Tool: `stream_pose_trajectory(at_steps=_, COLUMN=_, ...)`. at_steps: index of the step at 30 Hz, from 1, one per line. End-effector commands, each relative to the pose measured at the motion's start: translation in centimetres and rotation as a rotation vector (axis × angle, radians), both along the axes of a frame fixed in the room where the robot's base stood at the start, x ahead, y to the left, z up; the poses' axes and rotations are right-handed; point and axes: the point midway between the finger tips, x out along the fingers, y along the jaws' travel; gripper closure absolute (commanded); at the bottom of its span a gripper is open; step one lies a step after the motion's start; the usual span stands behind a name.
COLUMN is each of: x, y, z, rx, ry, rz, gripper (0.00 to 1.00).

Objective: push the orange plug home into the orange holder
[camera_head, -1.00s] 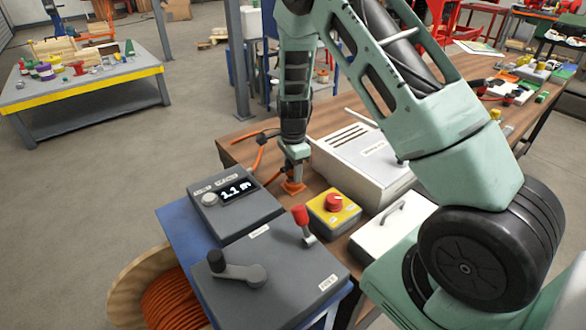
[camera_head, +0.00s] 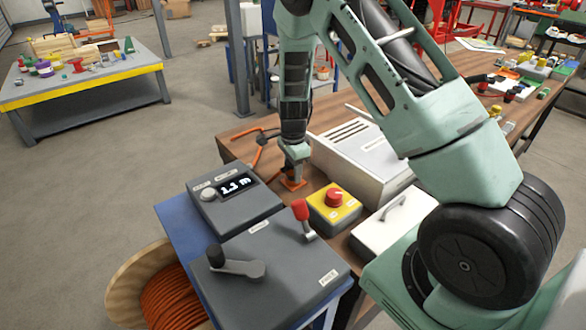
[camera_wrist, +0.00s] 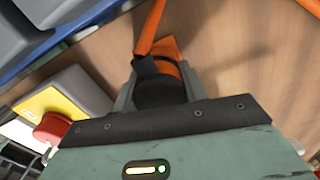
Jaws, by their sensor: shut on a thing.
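The orange holder (camera_head: 292,184) is a small orange piece on the brown wooden bench, directly below my gripper (camera_head: 296,156). In the wrist view my gripper (camera_wrist: 157,85) is shut around a dark round body with orange beyond it, which I take to be the orange plug (camera_wrist: 158,92). An orange cable (camera_wrist: 152,25) leads off from a black fitting at its side. The orange holder shows just past the fingertips in the wrist view (camera_wrist: 168,46). The plug is at the holder, but the fingers hide the join and I cannot tell how deep it sits.
A grey box with a display (camera_head: 238,186) and a grey box with a crank and red-topped lever (camera_head: 285,262) stand in front. A yellow box with a red knob (camera_head: 334,204) is close on the right. A white vented case (camera_head: 362,160) stands behind it.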

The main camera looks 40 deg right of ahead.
Motion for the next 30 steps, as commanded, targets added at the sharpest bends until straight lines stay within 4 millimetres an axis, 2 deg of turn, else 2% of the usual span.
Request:
stream_pose_trajectory(at_steps=3, x=0.0, y=0.0, z=0.0, rx=0.000, ry=0.000, rz=0.000, gripper=0.85)
stream_pose_trajectory(at_steps=4, x=0.0, y=0.0, z=0.0, rx=0.000, ry=0.000, rz=0.000, gripper=0.49)
stream_pose_trajectory(at_steps=6, x=0.0, y=0.0, z=0.0, rx=0.000, ry=0.000, rz=0.000, gripper=0.32)
stream_pose_trajectory(at_steps=14, x=0.0, y=0.0, z=0.0, rx=0.000, ry=0.000, rz=0.000, gripper=0.32)
stream_pose_trajectory(at_steps=19, x=0.1, y=0.0, z=1.2, rx=0.000, ry=-0.003, rz=0.001, gripper=0.32)
stream_pose_trajectory(at_steps=23, x=0.1, y=0.0, z=3.5, rx=-0.001, ry=-0.005, rz=0.001, gripper=0.32)
stream_pose_trajectory(at_steps=30, x=0.1, y=0.0, z=9.2, rx=-0.001, ry=-0.006, rz=0.002, gripper=0.32)
